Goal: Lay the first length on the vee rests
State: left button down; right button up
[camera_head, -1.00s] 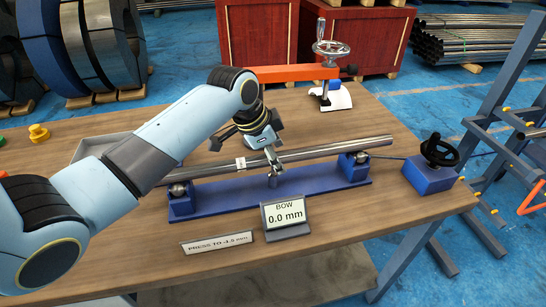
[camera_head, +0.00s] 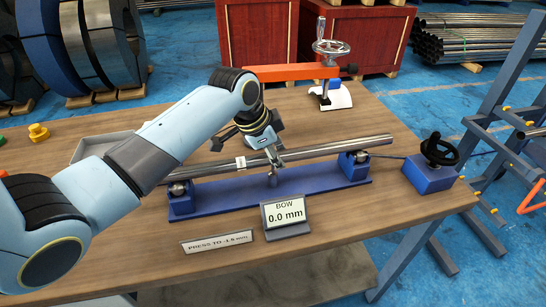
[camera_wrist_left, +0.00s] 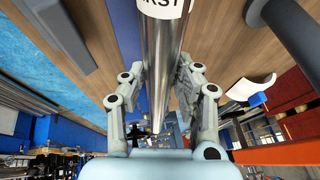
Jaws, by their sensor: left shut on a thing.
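The first length is a shiny steel tube (camera_head: 330,149) with a white label around it, lying across the blue press base in the head view. It also shows in the wrist view (camera_wrist_left: 162,50), its label partly cut off. My left gripper (camera_head: 275,160) is shut on the tube near its middle, with a finger on each side in the wrist view (camera_wrist_left: 162,95). The tube passes over the left vee rest (camera_head: 181,203) and the right vee rest (camera_head: 353,167). I cannot tell whether it touches both. My right gripper is not in view.
A display (camera_head: 286,216) reading BOW 0.0 mm stands in front of the blue base (camera_head: 235,194). A blue box with a black handwheel (camera_head: 430,178) is at the right. An orange arm (camera_head: 300,72) extends behind. A grey tray (camera_head: 92,150) lies left, partly hidden.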

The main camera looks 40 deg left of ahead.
pick_arm(q)
jog(key=shift+r, duration=0.1)
jog(key=shift+r, duration=0.8)
notch_tip(320, 180, up, 2)
jog(key=shift+w+r, duration=0.1)
jog(key=shift+r, duration=0.1)
jog(key=s+d+r+b, duration=0.1)
jog(key=s+d+r, duration=0.4)
jog(key=d, duration=0.5)
notch_tip(320, 180, up, 2)
jog(key=shift+d, duration=0.3)
jog(key=c, duration=1.7)
grip_release()
grip_shut()
jog(key=shift+f, duration=0.1)
